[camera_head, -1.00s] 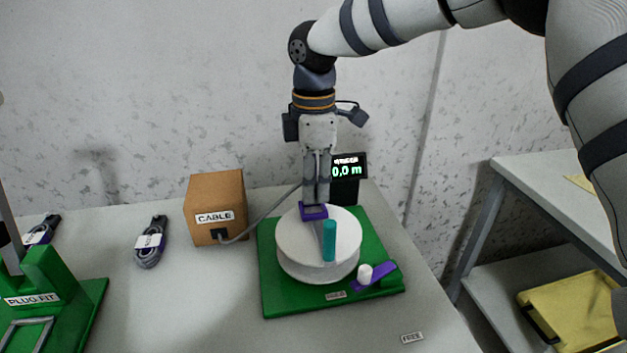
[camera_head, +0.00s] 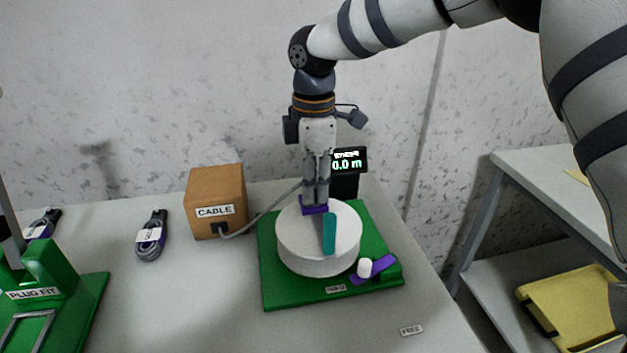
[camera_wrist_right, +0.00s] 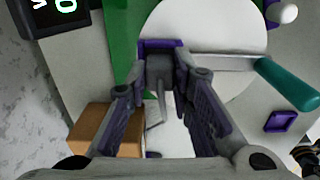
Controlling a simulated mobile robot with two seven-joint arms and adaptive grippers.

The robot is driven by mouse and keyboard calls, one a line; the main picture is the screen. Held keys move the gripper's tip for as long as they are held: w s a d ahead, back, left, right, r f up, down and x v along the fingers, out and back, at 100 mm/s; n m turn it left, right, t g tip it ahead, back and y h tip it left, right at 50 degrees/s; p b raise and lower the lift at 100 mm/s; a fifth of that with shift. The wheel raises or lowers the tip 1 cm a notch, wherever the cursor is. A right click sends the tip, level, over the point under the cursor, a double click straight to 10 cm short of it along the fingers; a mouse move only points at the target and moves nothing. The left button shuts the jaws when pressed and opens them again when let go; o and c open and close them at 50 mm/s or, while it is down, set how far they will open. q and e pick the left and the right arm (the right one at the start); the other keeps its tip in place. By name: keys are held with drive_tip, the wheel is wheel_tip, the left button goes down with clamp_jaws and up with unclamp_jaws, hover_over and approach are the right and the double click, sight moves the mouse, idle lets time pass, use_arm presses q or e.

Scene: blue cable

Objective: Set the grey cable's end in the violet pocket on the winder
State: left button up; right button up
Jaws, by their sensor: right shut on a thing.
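The winder has a white round drum (camera_head: 290,235) on a green base (camera_head: 285,296). The violet pocket (camera_head: 314,206) is at the drum's back edge; it also shows in the wrist view (camera_wrist_right: 175,43). My right gripper (camera_head: 316,202) points straight down at the pocket, its tips right at it. It is shut on the end of the grey cable (camera_head: 268,210), which runs from the brown CABLE box (camera_head: 205,190). My left gripper is not in view.
A teal handle (camera_head: 329,236) stands on the drum. A violet lever with a white knob (camera_head: 365,267) is at the base's front right. A display (camera_head: 346,161) reading 0.0 m stands behind. Coiled cables (camera_head: 151,236) and a green PLUG FIT stand (camera_head: 93,300) are to the left.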

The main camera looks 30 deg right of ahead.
drive_tip(key=shift+f, duration=0.5)
idle(0.3)
drive_tip(key=o, duration=1)
drive_tip(key=shift+c, duration=0.2)
drive_tip(key=shift+r, duration=0.1)
drive_tip(key=shift+r+p, duration=0.4)
drive_tip(key=shift+r, duration=3.55)
